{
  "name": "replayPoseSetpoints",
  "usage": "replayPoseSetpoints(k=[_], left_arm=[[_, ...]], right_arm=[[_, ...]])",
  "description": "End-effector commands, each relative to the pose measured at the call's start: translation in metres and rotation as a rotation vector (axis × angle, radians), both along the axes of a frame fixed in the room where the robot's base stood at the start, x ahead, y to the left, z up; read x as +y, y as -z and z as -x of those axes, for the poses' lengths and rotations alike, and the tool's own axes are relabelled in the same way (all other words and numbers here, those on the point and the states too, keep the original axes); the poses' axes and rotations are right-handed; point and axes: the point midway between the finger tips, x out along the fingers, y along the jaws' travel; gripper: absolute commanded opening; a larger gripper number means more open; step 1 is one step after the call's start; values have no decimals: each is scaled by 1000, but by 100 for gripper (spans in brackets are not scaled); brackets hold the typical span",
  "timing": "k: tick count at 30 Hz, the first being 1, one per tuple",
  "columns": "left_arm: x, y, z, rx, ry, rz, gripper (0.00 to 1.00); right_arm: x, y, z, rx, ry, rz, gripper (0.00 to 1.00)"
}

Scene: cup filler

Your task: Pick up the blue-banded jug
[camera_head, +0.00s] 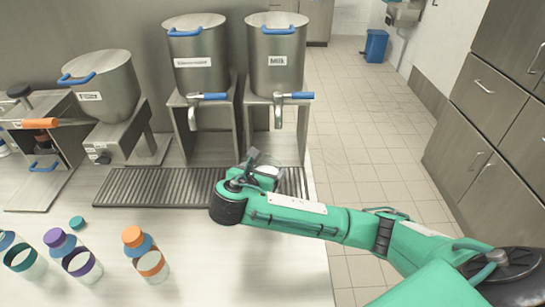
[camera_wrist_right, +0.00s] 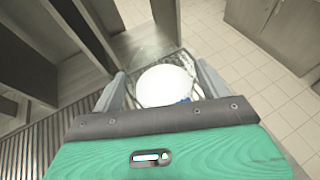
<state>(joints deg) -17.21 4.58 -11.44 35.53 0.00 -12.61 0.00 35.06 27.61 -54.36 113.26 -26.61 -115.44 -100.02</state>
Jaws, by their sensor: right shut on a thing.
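My right gripper (camera_head: 258,165) reaches in from the lower right, over the right end of the grille. It is shut on a white, round-topped thing, which I take to be the blue-banded jug (camera_head: 268,170). In the right wrist view the jug (camera_wrist_right: 166,86) sits between the two fingers of the gripper. A small blue patch shows at its near edge. Most of its side and any full band are hidden by the gripper. I cannot tell whether it touches the surface below. My left gripper is not in view.
Behind the gripper stand two steel dispensers, one labelled MILK (camera_head: 277,62), with blue-handled taps. A slotted drip grille (camera_head: 150,186) lies before them. The counter's front middle (camera_head: 230,265) is clear.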

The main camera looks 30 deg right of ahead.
Motion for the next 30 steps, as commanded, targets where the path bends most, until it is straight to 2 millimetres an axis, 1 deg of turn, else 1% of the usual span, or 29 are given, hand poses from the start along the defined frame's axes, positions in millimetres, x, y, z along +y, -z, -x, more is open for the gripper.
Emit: replayPoseSetpoints(k=[1, 3, 9, 15, 21, 30], left_arm=[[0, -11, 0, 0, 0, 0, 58], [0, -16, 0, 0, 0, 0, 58], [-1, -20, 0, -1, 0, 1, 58], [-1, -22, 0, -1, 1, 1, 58], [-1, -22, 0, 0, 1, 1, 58], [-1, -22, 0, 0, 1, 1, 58]], right_arm=[[6, -5, 6, 2, 2, -5, 19], [14, -5, 14, 3, 5, -5, 19], [44, -3, 39, 0, 2, -4, 19], [61, -2, 55, -2, 4, -2, 19], [68, -3, 62, -3, 5, 1, 19], [69, -3, 62, -3, 5, 1, 19]])
